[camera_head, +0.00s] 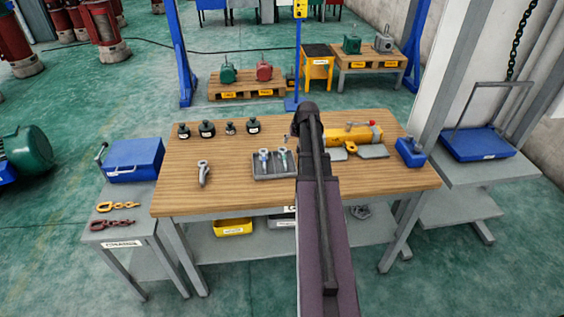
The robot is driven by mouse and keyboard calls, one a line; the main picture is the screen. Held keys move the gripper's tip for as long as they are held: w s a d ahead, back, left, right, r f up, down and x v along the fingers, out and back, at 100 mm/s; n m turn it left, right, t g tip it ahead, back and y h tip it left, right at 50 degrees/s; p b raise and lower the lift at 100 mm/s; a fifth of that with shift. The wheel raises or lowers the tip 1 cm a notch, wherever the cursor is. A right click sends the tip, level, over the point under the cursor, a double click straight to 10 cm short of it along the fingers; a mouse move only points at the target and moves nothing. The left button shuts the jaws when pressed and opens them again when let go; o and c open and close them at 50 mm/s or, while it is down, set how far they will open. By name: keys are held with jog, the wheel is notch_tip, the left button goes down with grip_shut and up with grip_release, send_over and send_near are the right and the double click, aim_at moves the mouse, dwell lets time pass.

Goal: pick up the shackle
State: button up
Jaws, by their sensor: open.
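A grey metal piece (203,173) with a rounded upper end lies alone on the left part of the wooden bench top. A dark tray (274,177) near the bench's middle holds small metal parts, one with blue (264,157) and one with green (283,156). At this size I cannot tell for sure which of these is the shackle. My arm reaches up from the bottom over the bench and covers the area right of the tray. My gripper cannot be made out; the arm hides it.
Several black weights (207,130) stand along the bench's back left. A yellow hoist unit (352,135) and a blue block (410,152) are at right. The front-left bench top is clear.

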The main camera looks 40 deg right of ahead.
aim_at(284, 156)
jog(key=shift+f, duration=0.1)
dwell(0.3)
jog(key=b+x, duration=0.7)
jog(key=x, duration=0.1)
jog(key=shift+f+b, duration=0.15)
jog(key=shift+b, duration=0.15)
jog(key=shift+w+f, duration=0.1)
dwell(0.5)
jog(key=shift+a+b+x, duration=0.15)
jog(key=shift+b+x, duration=1.1)
jog(key=shift+x, duration=0.05)
jog(key=shift+a+b+x, duration=0.2)
jog(key=shift+b+x, duration=1)
jog(key=shift+x, duration=0.05)
grip_shut()
